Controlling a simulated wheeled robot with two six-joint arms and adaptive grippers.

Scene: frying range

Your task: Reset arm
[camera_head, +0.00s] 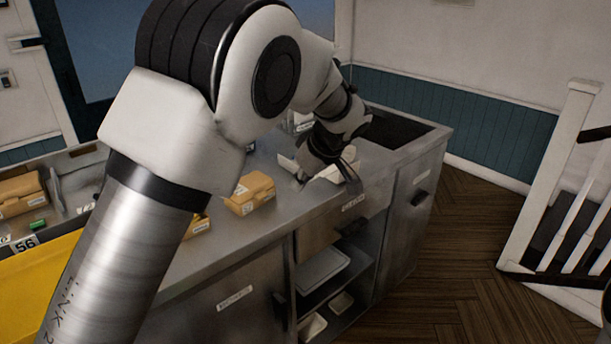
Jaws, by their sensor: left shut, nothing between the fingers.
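My left arm comes in from the left and reaches over the steel counter (270,225). My left gripper (345,172) is small in the picture, low over the counter's right part near its front edge. Its fingers are shut with nothing between them. Pale objects (331,173) lie right by the fingers; whether they touch cannot be told. My right gripper is out of view. My arm hides much of the counter's left and back parts.
A tan box (250,193) sits on the counter left of the gripper. A dark recess (395,130) is at the counter's right end. Shelves (325,272) open below. A yellow panel (38,290) and another tan box (22,194) are at left. A white railing (548,185) stands right; floor between is clear.

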